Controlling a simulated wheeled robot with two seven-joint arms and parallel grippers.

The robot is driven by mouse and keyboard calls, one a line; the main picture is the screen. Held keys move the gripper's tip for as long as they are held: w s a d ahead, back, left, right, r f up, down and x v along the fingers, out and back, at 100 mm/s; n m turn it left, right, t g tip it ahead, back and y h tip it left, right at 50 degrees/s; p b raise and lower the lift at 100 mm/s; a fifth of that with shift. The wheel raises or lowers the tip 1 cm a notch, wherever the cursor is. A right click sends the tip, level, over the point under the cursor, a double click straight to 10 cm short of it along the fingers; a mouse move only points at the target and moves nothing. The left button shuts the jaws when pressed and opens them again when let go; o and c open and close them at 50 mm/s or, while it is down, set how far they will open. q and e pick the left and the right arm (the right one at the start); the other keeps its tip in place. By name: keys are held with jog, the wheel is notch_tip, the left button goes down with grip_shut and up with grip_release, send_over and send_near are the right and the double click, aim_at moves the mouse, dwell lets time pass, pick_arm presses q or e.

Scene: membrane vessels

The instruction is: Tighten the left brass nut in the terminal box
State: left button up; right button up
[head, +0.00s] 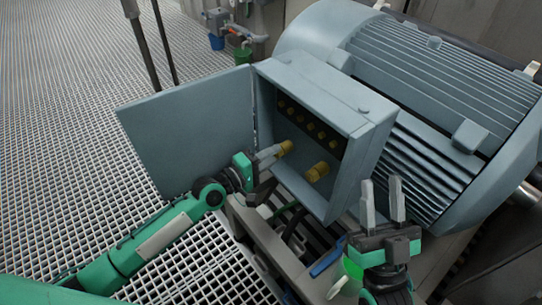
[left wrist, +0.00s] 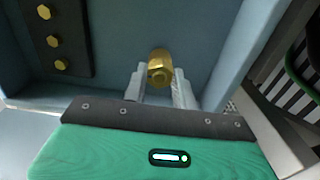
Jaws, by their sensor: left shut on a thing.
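The left brass nut (head: 286,147) is inside the open grey terminal box (head: 357,167), near its left side. My left gripper (head: 272,155) reaches in from the left and is shut on this nut. In the left wrist view the nut (left wrist: 160,66) sits between the two fingertips of the left gripper (left wrist: 160,84). The right brass nut (head: 318,171) is free, to the right and lower in the box. My right gripper (head: 383,204) is open and empty in front of the box's right side.
The box door (head: 188,130) stands open to the left. A dark strip with several small brass bolts (head: 310,127) runs along the back of the box. A large finned motor (head: 430,90) is behind. A green cup (head: 351,268) and blue item (head: 327,262) are near my right gripper.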

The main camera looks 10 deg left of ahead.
pick_arm(q)
jog(key=shift+f, duration=0.1)
jog(key=o, duration=1)
jog(key=shift+c, duration=0.2)
jog(key=shift+s+a, duration=0.1)
